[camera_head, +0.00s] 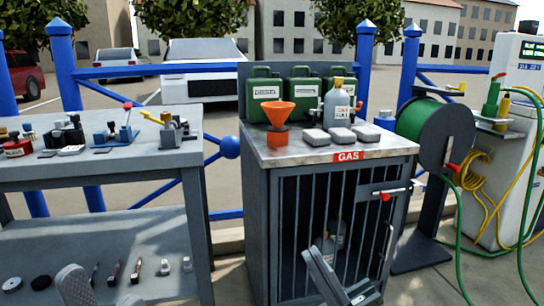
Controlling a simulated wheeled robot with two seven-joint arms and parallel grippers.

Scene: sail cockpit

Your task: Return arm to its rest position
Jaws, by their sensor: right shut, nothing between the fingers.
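My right gripper (318,252) is at the bottom centre, in front of the barred gas cabinet (285,215). It is shut and holds nothing. Its fingers point up and a little left, and they cover part of the cabinet's lower bars. A rounded grey part at the bottom left, in front of the workbench's lower shelf, looks like my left gripper (76,285). It is cut off by the frame edge, so its opening is unclear.
An orange funnel (277,114), a grey bottle (337,104) and green cans (305,88) stand on the cabinet. A red-tipped latch handle (388,195) juts from its door. The workbench (110,165) is left; a green hose reel (440,132) and pump (515,150) are right.

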